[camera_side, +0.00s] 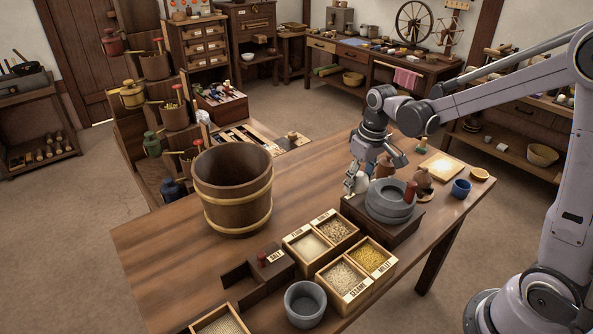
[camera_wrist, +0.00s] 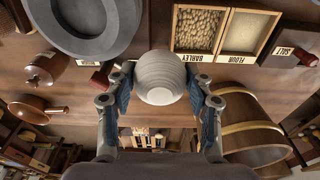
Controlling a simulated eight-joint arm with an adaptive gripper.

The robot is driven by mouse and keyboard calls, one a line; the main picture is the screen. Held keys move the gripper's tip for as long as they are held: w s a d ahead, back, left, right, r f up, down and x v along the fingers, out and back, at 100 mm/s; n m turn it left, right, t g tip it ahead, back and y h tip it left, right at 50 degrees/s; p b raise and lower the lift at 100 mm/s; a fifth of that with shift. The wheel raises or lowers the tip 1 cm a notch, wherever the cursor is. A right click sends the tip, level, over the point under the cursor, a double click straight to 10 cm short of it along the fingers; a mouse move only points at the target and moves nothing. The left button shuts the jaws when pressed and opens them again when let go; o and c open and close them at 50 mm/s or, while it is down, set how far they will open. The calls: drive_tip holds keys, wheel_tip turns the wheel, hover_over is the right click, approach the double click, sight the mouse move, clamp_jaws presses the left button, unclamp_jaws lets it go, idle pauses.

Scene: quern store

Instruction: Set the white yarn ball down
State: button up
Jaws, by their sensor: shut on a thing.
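The white yarn ball (camera_wrist: 160,78) is round, pale and ribbed, and sits between the two fingers of my gripper (camera_wrist: 163,84) in the wrist view. My gripper is shut on it. In the side view the ball (camera_side: 361,182) shows low over the table, just left of the grey quern stone and behind the barley compartment. I cannot tell whether its underside touches the wooden table (camera_side: 165,245). Part of the ball is hidden by my gripper (camera_side: 357,180) there.
The grey quern (camera_side: 388,208) with its red-brown handle stands close to the right of the ball. Boxes of barley (camera_side: 337,228), flour, sesame and millet lie in front. A large wooden bucket (camera_side: 232,190) stands to the left. Bare table shows between bucket and gripper.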

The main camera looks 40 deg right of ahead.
drive_tip(key=s+a+f, duration=0.1)
drive_tip(key=a, duration=0.1)
drive_tip(key=s+a+f, duration=0.1)
drive_tip(key=a+f, duration=0.1)
drive_tip(key=s+a+f, duration=0.2)
drive_tip(key=shift+a, duration=0.3)
drive_tip(key=shift+w, duration=0.1)
drive_tip(key=w+d, duration=0.3)
drive_tip(key=w, duration=1)
drive_tip(key=shift+m, duration=0.4)
drive_tip(key=shift+w+f, duration=0.2)
drive_tip(key=shift+f, duration=2.4)
drive_tip(key=shift+w+f, duration=0.2)
drive_tip(key=shift+f, duration=2.4)
drive_tip(key=shift+f, duration=0.1)
drive_tip(key=o, duration=1.2)
drive_tip(key=shift+c, duration=0.2)
